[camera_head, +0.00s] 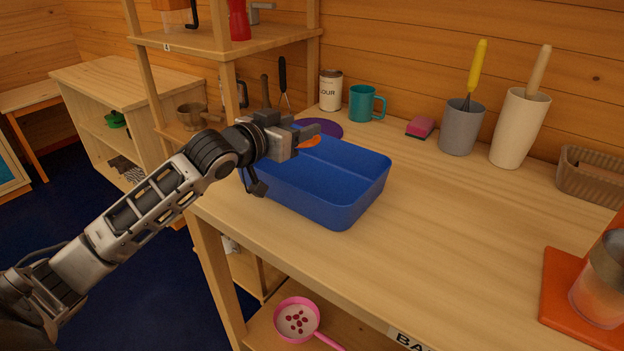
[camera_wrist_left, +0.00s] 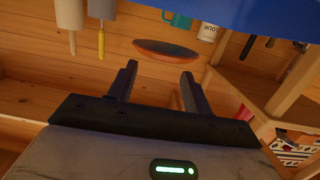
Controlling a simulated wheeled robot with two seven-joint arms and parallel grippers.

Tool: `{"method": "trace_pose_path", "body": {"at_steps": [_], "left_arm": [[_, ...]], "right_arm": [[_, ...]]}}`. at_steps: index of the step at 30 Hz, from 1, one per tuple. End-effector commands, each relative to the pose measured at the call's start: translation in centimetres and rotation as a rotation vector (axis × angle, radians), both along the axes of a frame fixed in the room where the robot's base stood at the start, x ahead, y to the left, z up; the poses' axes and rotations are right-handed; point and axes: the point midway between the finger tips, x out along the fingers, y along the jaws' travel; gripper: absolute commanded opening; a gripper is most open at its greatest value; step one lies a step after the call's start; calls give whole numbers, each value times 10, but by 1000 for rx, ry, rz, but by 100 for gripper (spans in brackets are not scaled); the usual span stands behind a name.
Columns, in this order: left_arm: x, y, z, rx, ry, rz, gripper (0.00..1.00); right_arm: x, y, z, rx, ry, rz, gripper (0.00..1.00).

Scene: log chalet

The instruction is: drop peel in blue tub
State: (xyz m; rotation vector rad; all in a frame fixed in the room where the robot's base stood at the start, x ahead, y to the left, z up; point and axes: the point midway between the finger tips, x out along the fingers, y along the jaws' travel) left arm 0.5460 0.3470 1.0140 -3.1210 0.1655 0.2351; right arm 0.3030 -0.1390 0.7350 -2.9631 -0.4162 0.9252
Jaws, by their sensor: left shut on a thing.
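The orange peel (camera_head: 310,141) shows at the tips of my left gripper (camera_head: 303,134), above the far left part of the blue tub. The left gripper is shut on it. In the left wrist view the peel (camera_wrist_left: 165,50) is a curved orange-brown piece at the fingertips (camera_wrist_left: 160,78). The blue tub (camera_head: 345,208) is an open rectangular tub standing on the wooden worktop near its left edge. It looks empty, but the arm hides its left corner. My right gripper is not in view.
A purple plate (camera_head: 325,127) lies behind the tub. A teal mug (camera_head: 362,104), a flour canister (camera_head: 330,92), a pink sponge (camera_head: 420,127), a grey holder (camera_head: 460,130) and a cream holder (camera_head: 518,130) line the wall. The worktop (camera_head: 450,230) right of the tub is clear.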

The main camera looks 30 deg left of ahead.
Motion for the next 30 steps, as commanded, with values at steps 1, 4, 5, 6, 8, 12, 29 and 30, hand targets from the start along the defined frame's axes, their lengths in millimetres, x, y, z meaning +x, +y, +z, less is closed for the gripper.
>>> {"method": "trace_pose_path", "body": {"at_steps": [1,4,5,6,8,12,29,30], "left_arm": [[0,0,1,1,-1,0,27],[0,0,1,1,-1,0,56],[0,0,1,1,-1,0,64],[0,0,1,1,-1,0,75],[0,0,1,1,-1,0,76],[0,0,1,1,-1,0,76],[-63,6,8,2,4,0,76],[-70,7,9,1,4,0,76]], "right_arm": [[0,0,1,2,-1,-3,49],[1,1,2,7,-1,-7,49],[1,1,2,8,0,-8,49],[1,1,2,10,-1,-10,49],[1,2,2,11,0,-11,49],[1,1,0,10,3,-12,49],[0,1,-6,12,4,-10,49],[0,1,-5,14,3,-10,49]]}}
